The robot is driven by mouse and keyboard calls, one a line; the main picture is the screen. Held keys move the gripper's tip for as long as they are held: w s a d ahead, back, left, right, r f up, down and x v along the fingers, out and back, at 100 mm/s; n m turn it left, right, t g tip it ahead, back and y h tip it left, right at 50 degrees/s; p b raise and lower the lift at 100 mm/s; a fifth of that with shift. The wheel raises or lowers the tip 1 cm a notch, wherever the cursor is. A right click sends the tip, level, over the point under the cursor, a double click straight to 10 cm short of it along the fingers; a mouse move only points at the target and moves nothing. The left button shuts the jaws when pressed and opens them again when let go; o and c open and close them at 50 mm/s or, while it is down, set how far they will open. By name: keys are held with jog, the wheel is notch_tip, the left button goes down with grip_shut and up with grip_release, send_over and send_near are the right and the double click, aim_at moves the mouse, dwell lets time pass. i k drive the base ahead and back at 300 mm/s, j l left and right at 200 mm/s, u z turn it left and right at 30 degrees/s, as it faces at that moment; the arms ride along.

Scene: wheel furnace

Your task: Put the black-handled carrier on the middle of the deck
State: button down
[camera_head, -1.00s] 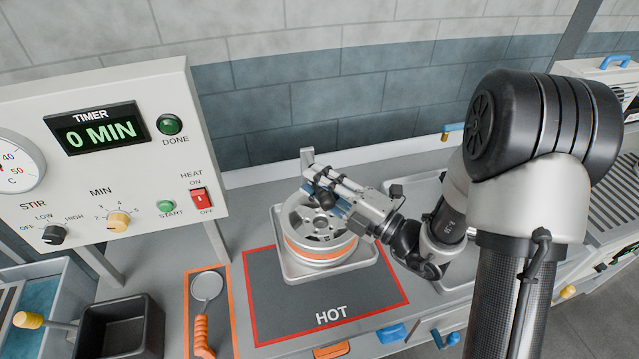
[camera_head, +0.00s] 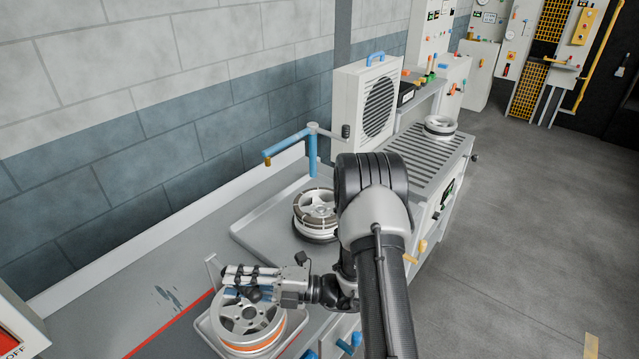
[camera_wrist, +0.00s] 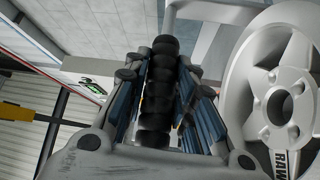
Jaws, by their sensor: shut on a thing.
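The carrier is a pale tray with an upright post (camera_head: 213,272) at the back, and it bears a silver wheel with an orange band (camera_head: 245,325). It is at the bottom of the head view, by the red line of the hot area. My gripper (camera_head: 252,280) is over the wheel, shut on the carrier's handle. The handle is black and ribbed, and shows between my fingers in the wrist view (camera_wrist: 158,95); the wheel's rim (camera_wrist: 245,75) is beside it. Whether the carrier is lifted, I cannot tell. A grey slatted surface, possibly the deck (camera_head: 410,148), lies farther right.
A dark-tyred wheel (camera_head: 317,212) sits in a shallow grey tray (camera_head: 262,232) behind my arm. A blue post with an arm (camera_head: 312,150) stands there. Another wheel (camera_head: 440,126) is at the slatted surface's far end. A vented white cabinet (camera_head: 365,100) stands beside it.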

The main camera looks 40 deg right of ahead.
aim_at(411, 158)
jog(key=k+z, duration=0.1)
jog(key=k, duration=0.55)
jog(key=l+z, duration=0.1)
jog(key=z, duration=2.55)
jog(key=i+j+z, duration=0.1)
jog(key=i+j, duration=0.2)
jog(key=i, duration=0.15)
jog(key=i+j+z, duration=0.1)
jog(key=i+j, duration=0.4)
jog(key=i, duration=0.45)
jog(key=i+j, duration=0.15)
jog(key=i, duration=0.5)
jog(key=i+u, duration=0.2)
jog(key=u, duration=0.25)
jog(key=i+l+u, duration=0.1)
jog(key=u, duration=0.35)
jog(key=i+u, duration=0.1)
jog(key=u, duration=1.75)
